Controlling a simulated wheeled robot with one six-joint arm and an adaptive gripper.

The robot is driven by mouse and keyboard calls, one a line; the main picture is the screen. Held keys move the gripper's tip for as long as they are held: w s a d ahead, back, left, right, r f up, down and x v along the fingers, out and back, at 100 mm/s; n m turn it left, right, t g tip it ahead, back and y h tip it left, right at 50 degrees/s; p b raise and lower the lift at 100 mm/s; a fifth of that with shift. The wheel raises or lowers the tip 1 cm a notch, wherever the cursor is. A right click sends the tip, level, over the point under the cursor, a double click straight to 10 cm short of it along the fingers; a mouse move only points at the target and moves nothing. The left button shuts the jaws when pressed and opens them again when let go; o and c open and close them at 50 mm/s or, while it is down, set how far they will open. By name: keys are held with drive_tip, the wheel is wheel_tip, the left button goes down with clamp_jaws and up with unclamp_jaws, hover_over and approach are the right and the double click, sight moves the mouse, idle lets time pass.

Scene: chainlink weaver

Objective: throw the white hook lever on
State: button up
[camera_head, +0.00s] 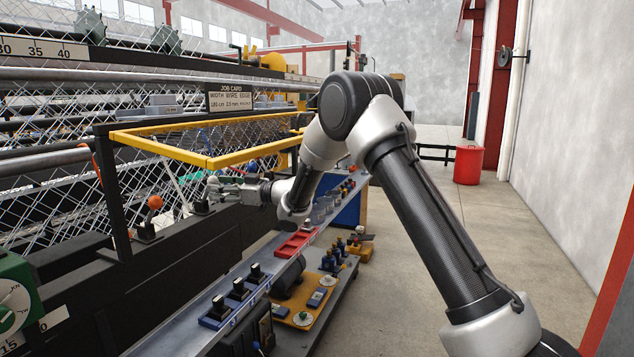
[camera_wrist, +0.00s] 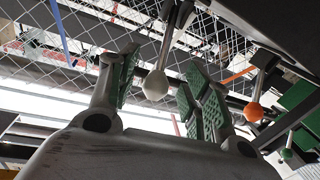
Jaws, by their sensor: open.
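The white hook lever (camera_wrist: 155,84) shows in the wrist view as a white ball knob on a metal rod. My gripper (camera_head: 214,188) is open in front of the machine's dark front rail. In the wrist view its green-padded fingers stand on either side of the white knob, with gaps visible, so it is not clamped. In the head view the fingers overlap the lever's area, and I cannot tell the knob apart there.
A lever with an orange knob (camera_head: 154,202) stands to the left and shows in the wrist view (camera_wrist: 253,112). A green knob (camera_wrist: 286,154) is farther off. A yellow guard frame (camera_head: 210,162) juts out above my gripper. A switch rail (camera_head: 238,289) runs below.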

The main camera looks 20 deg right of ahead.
drive_tip(key=s+d+m+h, duration=0.2)
drive_tip(key=d+h, duration=0.2)
drive_tip(key=d, duration=0.5)
drive_tip(key=s+d+r+m+t+h, duration=0.1)
drive_tip(key=s+d+m+h, duration=0.2)
drive_tip(key=d, duration=0.6)
drive_tip(key=s+d+r+m+t+h, duration=0.1)
drive_tip(key=s+d+m+h, duration=0.1)
drive_tip(key=d+h, duration=0.3)
drive_tip(key=s+d, duration=0.1)
drive_tip(key=d, duration=0.3)
drive_tip(key=shift+r+h, duration=0.15)
drive_tip(key=shift+h, duration=0.15)
